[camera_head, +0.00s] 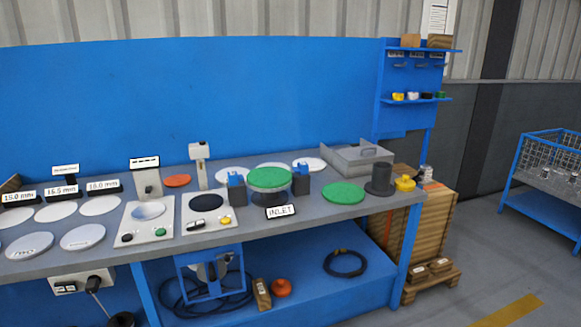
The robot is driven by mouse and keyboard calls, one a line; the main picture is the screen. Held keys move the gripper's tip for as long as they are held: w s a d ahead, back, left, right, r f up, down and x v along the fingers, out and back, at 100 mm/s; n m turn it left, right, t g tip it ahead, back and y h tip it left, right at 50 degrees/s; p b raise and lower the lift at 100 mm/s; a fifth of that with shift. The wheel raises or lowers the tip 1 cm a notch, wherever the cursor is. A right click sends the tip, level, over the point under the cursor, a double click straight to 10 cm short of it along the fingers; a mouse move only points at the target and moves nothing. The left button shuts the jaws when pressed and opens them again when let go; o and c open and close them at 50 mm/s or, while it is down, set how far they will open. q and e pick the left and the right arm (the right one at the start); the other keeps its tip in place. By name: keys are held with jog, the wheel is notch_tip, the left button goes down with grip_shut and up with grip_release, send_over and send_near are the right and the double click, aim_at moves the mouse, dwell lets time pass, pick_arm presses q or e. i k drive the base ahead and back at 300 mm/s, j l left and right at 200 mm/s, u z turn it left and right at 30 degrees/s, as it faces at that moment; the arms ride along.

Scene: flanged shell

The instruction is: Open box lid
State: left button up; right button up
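Neither of my grippers is in view.
The grey workbench top (300,222) holds white discs (83,237), a green disc (343,192), an INLET stand (270,182) and a dark flanged cylinder (380,180). A blue wire cart (548,165) stands right. Floor between them is clear.

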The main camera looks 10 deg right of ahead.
aim_at(369, 154)
jog(key=i+j+z, duration=0.7)
jog(key=i, duration=0.2)
jog(key=i+j+z, duration=0.4)
jog(key=i+u, duration=0.2)
jog(key=u, duration=0.55)
jog(key=k+l, duration=0.05)
